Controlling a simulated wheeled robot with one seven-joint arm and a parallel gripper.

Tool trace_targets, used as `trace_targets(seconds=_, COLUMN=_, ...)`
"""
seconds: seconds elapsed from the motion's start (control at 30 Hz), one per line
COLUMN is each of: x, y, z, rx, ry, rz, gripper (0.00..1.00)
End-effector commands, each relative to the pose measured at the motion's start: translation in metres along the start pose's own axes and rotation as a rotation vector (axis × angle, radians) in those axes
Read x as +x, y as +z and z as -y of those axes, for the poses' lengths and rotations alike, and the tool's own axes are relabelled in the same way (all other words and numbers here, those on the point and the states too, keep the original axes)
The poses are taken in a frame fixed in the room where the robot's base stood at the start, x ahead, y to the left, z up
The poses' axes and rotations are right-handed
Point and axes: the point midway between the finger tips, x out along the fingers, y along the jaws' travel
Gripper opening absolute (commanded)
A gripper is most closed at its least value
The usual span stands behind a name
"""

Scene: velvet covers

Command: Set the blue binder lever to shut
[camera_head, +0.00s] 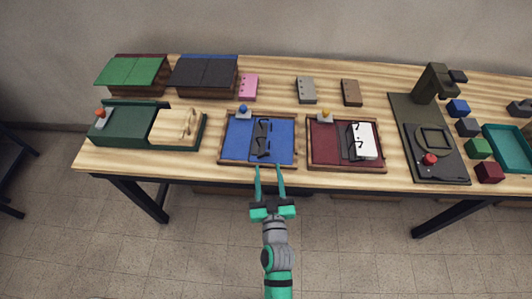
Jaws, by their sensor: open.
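The blue binder (280,131) lies flat and open in a wooden frame on the table, with a dark ring mechanism (262,138) down its middle. A small lever with a blue knob (243,109) stands at its back edge, left of the mechanism. Whether the rings are open or closed is too small to tell. My gripper (269,170) is open and empty, its two fingers pointing at the binder's front edge. It is in front of the lever and a little to its right. Contact with the frame cannot be told.
A dark red binder (325,151) with white paper and a yellow-knobbed lever is to the right. A green device (125,129) with a wooden block is to the left. Small boxes (306,90) stand behind. A dark press (427,145) stands farther right.

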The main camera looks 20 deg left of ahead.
Motion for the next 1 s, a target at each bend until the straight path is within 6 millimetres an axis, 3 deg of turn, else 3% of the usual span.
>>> trace_targets(seconds=0.5, x=0.07, y=0.0, z=0.0, rx=0.0, ry=0.0, rz=-0.001, gripper=0.42)
trace_targets(seconds=0.97, x=0.079, y=0.0, z=0.0, rx=0.0, ry=0.0, rz=0.0, gripper=0.42)
trace_targets(seconds=1.0, x=0.079, y=0.0, z=0.0, rx=0.0, ry=0.0, rz=0.0, gripper=0.37)
